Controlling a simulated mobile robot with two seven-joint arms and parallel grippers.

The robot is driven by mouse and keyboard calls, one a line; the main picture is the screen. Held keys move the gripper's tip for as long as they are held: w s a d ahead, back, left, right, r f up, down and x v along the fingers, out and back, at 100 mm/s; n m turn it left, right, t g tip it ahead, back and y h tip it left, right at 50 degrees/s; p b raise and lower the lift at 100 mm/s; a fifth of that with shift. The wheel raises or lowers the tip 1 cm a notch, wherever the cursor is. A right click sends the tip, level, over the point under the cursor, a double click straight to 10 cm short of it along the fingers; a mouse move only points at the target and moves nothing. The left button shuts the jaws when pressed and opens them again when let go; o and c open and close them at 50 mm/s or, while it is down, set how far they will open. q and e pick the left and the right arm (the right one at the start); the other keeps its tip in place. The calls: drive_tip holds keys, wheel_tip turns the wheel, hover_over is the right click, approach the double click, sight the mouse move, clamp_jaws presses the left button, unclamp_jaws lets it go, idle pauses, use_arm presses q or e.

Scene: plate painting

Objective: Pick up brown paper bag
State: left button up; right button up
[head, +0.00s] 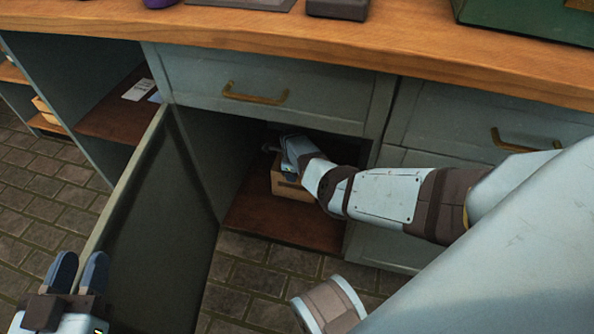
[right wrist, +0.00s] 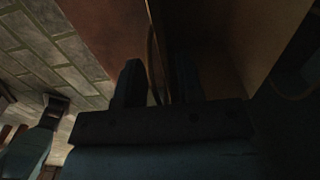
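A tan, box-shaped object (head: 287,187), which looks like the brown paper bag, sits on the shelf inside the open lower cabinet. My right arm reaches into the cabinet, and its gripper (head: 283,152) is at the top of this object, partly hidden by the wrist. In the right wrist view, my right gripper (right wrist: 158,82) has its fingers apart, with a thin curved strip between them. A brown surface (right wrist: 240,40) lies to the right; the dark picture hides whether the fingers touch anything.
The cabinet door (head: 150,230) stands open left of my right arm. A closed drawer (head: 265,90) and the wooden counter (head: 300,45) are above the opening. The cabinet floor (head: 280,228) is bare in front of the tan object. Paving (head: 60,190) is clear at the left.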

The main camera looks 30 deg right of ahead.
wheel_tip(320, 180, down, 3)
drive_tip(key=shift+w+d+r+b, duration=0.1)
drive_tip(key=shift+r+b, duration=0.1)
drive_tip(key=shift+b, duration=0.5)
drive_tip(key=shift+f, duration=0.15)
use_arm(q)
drive_tip(key=shift+w+a+r+m+t+h, duration=0.15)
drive_tip(key=shift+w+a+m+t+h, duration=0.25)
drive_tip(key=shift+m, duration=0.4)
drive_tip(key=shift+d, duration=0.1)
use_arm(e)
drive_tip(key=shift+c, duration=0.3)
clamp_jaws()
